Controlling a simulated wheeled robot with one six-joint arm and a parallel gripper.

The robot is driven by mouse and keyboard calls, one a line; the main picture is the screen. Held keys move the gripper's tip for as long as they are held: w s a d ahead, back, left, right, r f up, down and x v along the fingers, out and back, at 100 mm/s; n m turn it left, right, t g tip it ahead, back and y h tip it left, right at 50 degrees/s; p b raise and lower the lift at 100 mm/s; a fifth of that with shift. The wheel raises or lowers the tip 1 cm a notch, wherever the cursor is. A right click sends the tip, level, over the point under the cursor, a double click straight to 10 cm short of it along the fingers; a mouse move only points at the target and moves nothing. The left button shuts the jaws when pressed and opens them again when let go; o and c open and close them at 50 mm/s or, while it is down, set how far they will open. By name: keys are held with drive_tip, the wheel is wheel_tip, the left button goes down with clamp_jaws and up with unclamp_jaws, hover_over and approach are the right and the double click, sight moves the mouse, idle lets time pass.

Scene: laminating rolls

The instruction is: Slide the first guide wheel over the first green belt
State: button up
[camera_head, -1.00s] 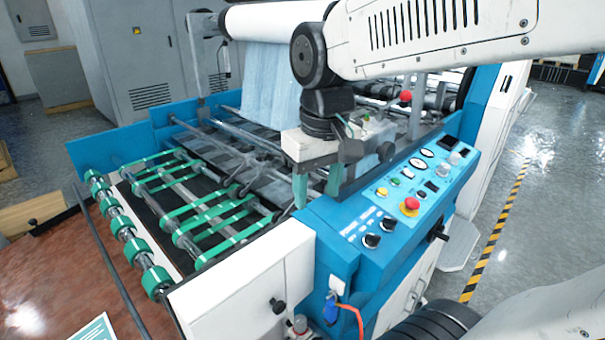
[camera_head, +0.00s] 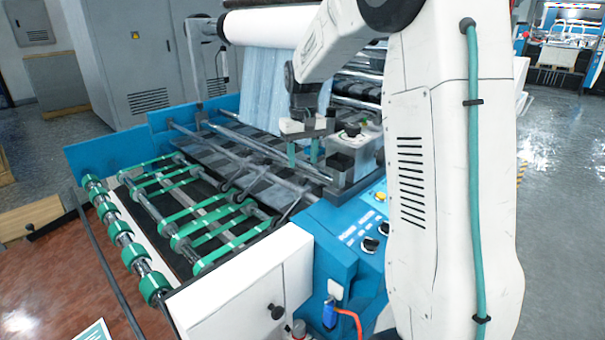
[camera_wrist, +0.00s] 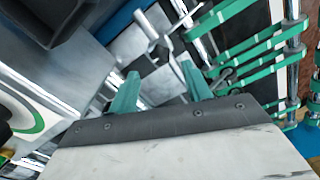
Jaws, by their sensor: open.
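Several green belts (camera_head: 205,217) run in loops over rollers on the left part of the machine. They also show at the upper right of the wrist view (camera_wrist: 245,45). Thin dark guide arms (camera_head: 232,187) reach from a cross rod toward the belts. I cannot tell which one is the first guide wheel; its wheel is too small to make out. My gripper (camera_head: 304,154) is open and empty, pointing down above the machine bed, right of the belts. In the wrist view its two teal fingers (camera_wrist: 160,72) stand apart, with metal rod parts beyond them.
A grey metal block (camera_head: 352,158) stands just right of my gripper. The blue control panel (camera_head: 360,232) and a white housing (camera_head: 245,275) lie nearer. A large white roll (camera_head: 265,22) with hanging film is behind. Green rollers (camera_head: 123,235) line the left edge.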

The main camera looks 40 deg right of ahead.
sight(303, 178)
drive_tip(key=shift+f, duration=2.75)
clamp_jaws()
drive_tip(key=shift+w+a, duration=0.25)
drive_tip(key=shift+w, duration=0.85)
drive_tip(key=shift+w+a, duration=0.25)
drive_tip(key=shift+w, duration=0.85)
